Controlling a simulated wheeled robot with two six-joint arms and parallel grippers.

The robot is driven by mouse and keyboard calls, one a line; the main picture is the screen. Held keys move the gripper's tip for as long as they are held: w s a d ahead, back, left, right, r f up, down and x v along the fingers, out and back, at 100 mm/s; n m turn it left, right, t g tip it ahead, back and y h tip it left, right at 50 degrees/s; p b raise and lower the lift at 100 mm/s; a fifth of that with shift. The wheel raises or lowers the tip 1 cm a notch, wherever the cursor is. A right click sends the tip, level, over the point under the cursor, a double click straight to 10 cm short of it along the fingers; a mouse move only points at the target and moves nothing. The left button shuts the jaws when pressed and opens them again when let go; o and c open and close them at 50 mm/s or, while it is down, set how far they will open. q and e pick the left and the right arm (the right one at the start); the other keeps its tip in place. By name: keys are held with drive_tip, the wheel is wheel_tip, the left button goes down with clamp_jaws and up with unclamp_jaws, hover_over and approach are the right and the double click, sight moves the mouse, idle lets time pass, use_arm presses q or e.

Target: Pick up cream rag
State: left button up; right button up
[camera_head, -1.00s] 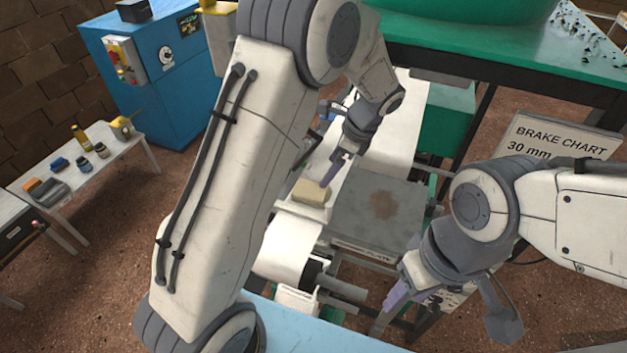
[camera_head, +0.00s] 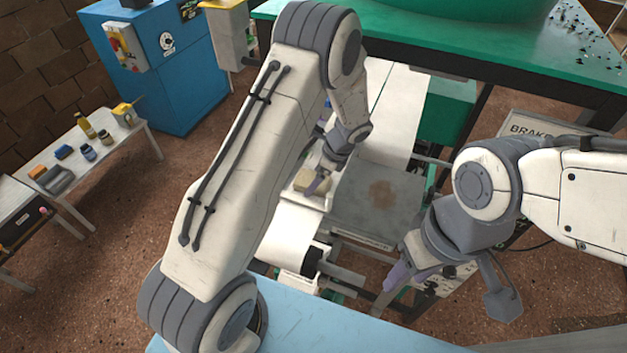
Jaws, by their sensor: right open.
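The cream rag (camera_head: 307,179) looks like a small beige folded block. It lies at the near end of the white strip, left of the grey plate. My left gripper (camera_head: 318,186) reaches down from above, with a purple finger in front of the rag. The other finger and any contact are hidden, so its opening cannot be made out. My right gripper (camera_head: 397,284) is open and empty, to the right of and nearer than the grey plate.
A grey metal plate (camera_head: 350,212) with a rust stain lies beside the rag. A white roll (camera_head: 292,232) is in front. A green table (camera_head: 480,45) spans the back. A side table (camera_head: 108,150) with bottles and a blue cabinet (camera_head: 185,85) stand left.

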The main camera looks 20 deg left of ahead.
use_arm(q)
drive_tip(key=shift+f, duration=0.2)
idle(0.5)
drive_tip(key=shift+c, duration=0.3)
drive_tip(key=c, duration=1.1)
